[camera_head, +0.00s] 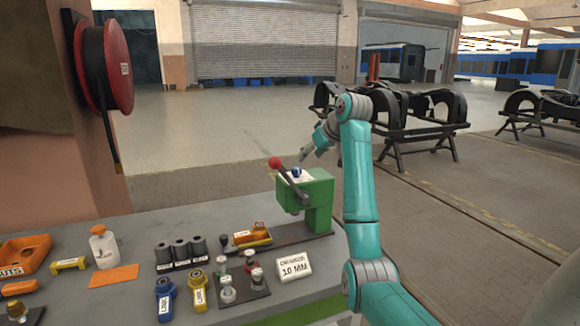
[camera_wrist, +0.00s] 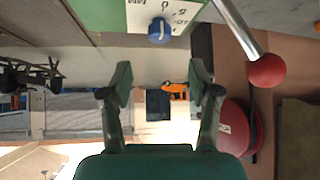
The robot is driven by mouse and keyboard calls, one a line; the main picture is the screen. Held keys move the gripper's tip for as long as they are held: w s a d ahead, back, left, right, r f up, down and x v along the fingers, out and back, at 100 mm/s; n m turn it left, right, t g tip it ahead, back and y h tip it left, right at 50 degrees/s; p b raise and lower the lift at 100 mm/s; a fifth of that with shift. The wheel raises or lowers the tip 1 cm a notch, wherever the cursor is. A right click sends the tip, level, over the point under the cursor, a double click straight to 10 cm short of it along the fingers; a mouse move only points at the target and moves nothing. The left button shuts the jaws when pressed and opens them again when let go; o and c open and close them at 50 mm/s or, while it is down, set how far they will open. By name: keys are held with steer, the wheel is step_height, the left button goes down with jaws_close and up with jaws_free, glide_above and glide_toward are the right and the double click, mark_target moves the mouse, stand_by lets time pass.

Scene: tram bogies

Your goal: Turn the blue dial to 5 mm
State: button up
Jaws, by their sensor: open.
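The blue dial (camera_head: 296,171) sits on a white plate on top of the green machine (camera_head: 318,196), at the far end of the workbench. In the wrist view the dial (camera_wrist: 160,31) shows a white mark, and the plate (camera_wrist: 173,12) bears figures too small to read surely. My gripper (camera_head: 306,154) is above the machine, close to the dial. In the wrist view my gripper (camera_wrist: 160,84) has its fingers wide apart with nothing between them. The dial lies beyond the fingertips, not touched.
A lever with a red ball (camera_head: 275,162) rises beside the dial; its ball (camera_wrist: 266,71) is right in the wrist view. A "10 MM" card (camera_head: 294,267), grey cylinders (camera_head: 181,252) and labelled tools (camera_head: 198,291) crowd the bench (camera_head: 140,220). A red reel (camera_head: 106,68) hangs left.

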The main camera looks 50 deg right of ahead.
mark_target(297, 168)
steer(key=x, duration=1)
steer(key=shift+w+f, duration=0.25)
steer(key=c, duration=1.2)
